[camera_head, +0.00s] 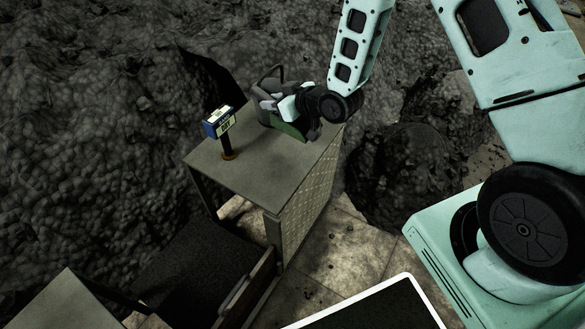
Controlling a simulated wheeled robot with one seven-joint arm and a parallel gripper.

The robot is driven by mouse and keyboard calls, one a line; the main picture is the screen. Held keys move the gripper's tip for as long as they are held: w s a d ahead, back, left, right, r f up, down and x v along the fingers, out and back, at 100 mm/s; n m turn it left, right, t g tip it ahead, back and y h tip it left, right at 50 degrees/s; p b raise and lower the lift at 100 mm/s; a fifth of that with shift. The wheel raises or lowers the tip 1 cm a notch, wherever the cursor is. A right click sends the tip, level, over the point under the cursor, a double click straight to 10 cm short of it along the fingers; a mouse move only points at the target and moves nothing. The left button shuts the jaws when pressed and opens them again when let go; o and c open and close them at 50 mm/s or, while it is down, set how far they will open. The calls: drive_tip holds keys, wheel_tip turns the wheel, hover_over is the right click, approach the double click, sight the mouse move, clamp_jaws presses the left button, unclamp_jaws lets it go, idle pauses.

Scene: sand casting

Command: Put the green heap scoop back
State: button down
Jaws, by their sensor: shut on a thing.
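The green heap scoop (290,128) is at the far right corner of the grey table (238,155), largely covered by my gripper and wrist. A dark curved loop above it (270,73) may be its handle, but I cannot tell. My gripper (282,103) is over that corner and is shut on the scoop. The fingertips are hard to make out. I cannot tell whether the scoop rests on the tabletop or hangs just above it.
A small blue and white sign (219,124) on a short post stands on the table, left of my gripper. Dark lumpy heaps (90,120) surround the table. A dark sloped panel (198,265) is below it at the front. Pale floor (335,240) shows to the right.

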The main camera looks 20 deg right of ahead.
drive_tip(key=shift+n+g+y, duration=0.3)
drive_tip(key=shift+n+y, duration=0.2)
drive_tip(key=shift+y, duration=0.1)
drive_tip(key=f+b, duration=0.1)
drive_tip(key=f, duration=0.3)
drive_tip(key=a+f+b, duration=0.1)
drive_tip(key=f+b, duration=0.1)
drive_tip(key=f, duration=0.1)
drive_tip(key=a+f+b, duration=0.1)
drive_tip(key=f+b, duration=0.1)
drive_tip(key=f, duration=0.2)
drive_tip(key=shift+w+a+f, duration=0.15)
drive_tip(key=shift+w+f, duration=0.05)
drive_tip(key=shift+f, duration=0.15)
drive_tip(key=shift+f, duration=0.15)
drive_tip(key=c, duration=1.2)
unclamp_jaws()
